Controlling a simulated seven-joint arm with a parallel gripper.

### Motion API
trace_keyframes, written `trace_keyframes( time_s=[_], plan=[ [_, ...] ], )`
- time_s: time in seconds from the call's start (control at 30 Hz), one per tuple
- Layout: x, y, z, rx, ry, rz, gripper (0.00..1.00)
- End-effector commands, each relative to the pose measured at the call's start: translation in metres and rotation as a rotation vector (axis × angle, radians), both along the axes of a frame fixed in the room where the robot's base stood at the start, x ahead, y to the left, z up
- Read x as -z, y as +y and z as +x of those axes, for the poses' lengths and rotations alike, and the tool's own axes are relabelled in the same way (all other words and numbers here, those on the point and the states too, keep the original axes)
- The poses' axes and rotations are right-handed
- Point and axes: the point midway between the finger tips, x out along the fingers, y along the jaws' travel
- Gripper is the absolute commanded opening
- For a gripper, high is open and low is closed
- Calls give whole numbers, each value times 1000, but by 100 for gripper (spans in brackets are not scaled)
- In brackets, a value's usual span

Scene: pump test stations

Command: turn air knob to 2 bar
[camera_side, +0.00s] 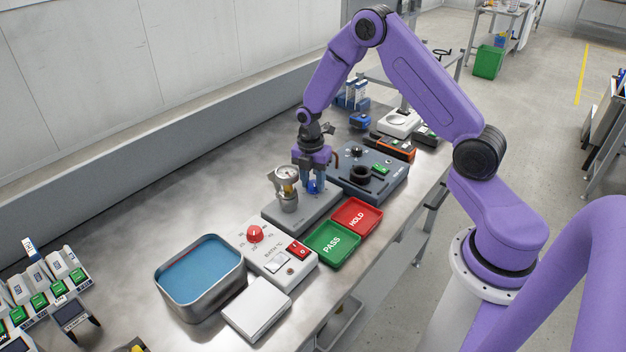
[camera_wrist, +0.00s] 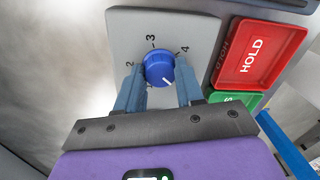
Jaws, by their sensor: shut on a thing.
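The blue air knob (camera_wrist: 157,66) sits on a grey panel (camera_wrist: 122,25) in the wrist view. Its white mark lies on the lower right part of the knob. The numbers 2, 3 and 4 show around it on the left, top and right; the lower scale is partly hidden by my fingers. My gripper (camera_wrist: 158,80) has a finger on each side of the knob and is shut on it. In the side view my gripper (camera_side: 312,184) points down over the blue knob (camera_side: 313,188), beside a round pressure gauge (camera_side: 286,173). The gauge reading is too small to tell.
Red HOLD (camera_side: 358,216) and green PASS (camera_side: 331,243) trays lie in front of the air station. A bath unit with a red knob (camera_side: 255,233) and a blue-filled tank (camera_side: 200,272) stand nearer the camera. A dark station (camera_side: 370,180) stands just behind.

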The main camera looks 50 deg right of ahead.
Motion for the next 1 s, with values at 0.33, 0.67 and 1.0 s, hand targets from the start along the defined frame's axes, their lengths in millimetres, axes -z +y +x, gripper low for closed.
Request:
trace_keyframes(
  time_s=[0.33,0.67,1.0],
  plan=[
    [-1,0,0,189,0,0,7],
    [-1,0,1,499,1,0,7],
    [-1,-1,1,823,1,0,7]
  ],
)
